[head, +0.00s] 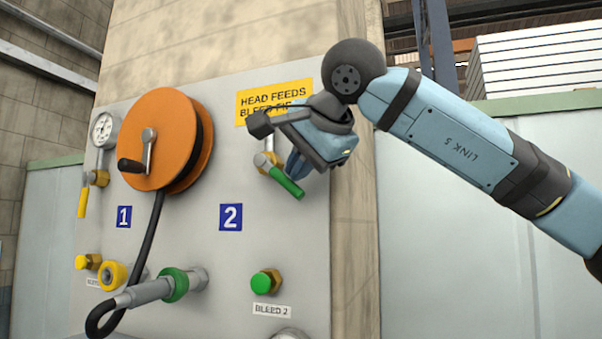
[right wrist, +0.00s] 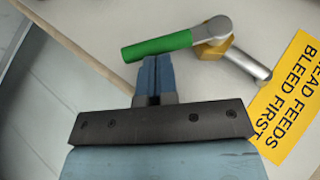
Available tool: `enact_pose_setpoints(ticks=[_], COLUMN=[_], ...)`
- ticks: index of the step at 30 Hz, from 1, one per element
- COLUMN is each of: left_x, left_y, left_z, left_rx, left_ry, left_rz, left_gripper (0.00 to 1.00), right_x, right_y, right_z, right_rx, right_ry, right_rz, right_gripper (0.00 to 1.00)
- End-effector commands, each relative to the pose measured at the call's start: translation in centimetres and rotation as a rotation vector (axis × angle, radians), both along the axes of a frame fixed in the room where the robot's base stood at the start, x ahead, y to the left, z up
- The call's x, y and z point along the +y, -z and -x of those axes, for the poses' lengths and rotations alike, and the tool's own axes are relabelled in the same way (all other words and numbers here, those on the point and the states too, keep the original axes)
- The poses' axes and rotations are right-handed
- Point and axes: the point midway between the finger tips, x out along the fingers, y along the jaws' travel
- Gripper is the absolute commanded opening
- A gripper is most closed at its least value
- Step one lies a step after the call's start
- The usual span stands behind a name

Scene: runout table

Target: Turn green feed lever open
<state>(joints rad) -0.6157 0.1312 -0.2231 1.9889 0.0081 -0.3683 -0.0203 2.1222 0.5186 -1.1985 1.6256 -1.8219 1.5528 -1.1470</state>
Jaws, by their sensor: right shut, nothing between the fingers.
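The green feed lever (head: 287,182) sits on the grey panel under the yellow sign, at the number 2 position. Its green handle slants down to the right from its brass and metal valve body. In the right wrist view the green handle (right wrist: 157,46) lies just beyond my fingertips, with the brass fitting (right wrist: 214,48) to its right. My right gripper (head: 296,162) is shut and empty, with its fingers close beside the handle. I cannot tell whether they touch it. My left gripper is not in view.
The yellow "HEAD FEEDS BLEED FIRST" sign (head: 272,101) is just above the lever. An orange hose reel (head: 160,130) with a crank stands out at left. A yellow lever (head: 83,202) is farther left. A green bleed knob (head: 266,283) is below. A black hose (head: 151,235) hangs from the reel.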

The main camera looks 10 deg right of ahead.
Motion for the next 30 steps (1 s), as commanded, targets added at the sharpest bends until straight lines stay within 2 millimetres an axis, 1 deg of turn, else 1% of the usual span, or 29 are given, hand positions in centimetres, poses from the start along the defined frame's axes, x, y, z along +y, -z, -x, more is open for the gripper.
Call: enact_pose_setpoints(ticks=[1, 7, 11, 15, 18, 21, 24, 30], left_x=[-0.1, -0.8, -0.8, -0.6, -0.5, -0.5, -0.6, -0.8], left_y=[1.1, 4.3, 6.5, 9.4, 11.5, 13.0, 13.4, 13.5], left_z=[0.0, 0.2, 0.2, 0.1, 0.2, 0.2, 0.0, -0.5], left_rx=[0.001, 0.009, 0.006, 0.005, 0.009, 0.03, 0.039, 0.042], left_ry=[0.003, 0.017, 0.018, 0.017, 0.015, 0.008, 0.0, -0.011], left_rz=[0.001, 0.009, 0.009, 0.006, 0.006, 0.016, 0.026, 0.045], left_gripper=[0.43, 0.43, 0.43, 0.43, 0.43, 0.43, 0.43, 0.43], right_x=[0.0, 0.3, 0.6, 1.1, 1.5, 1.8, 2.1, 2.7], right_y=[0.9, 2.2, 3.2, 4.1, 4.6, 4.8, 4.9, 4.9], right_z=[0.0, -0.2, -0.4, -0.8, -1.0, -1.2, -1.5, -1.8], right_rx=[-0.019, -0.026, -0.098, -0.172, -0.222, -0.268, -0.31, -0.357], right_ry=[-0.001, 0.001, -0.001, -0.001, 0.0, -0.001, 0.0, -0.001], right_rz=[-0.029, -0.04, -0.147, -0.256, -0.331, -0.399, -0.461, -0.533], right_gripper=[0.0, 0.0, 0.0, 0.0, 0.0, 0.0, 0.0, 0.0])
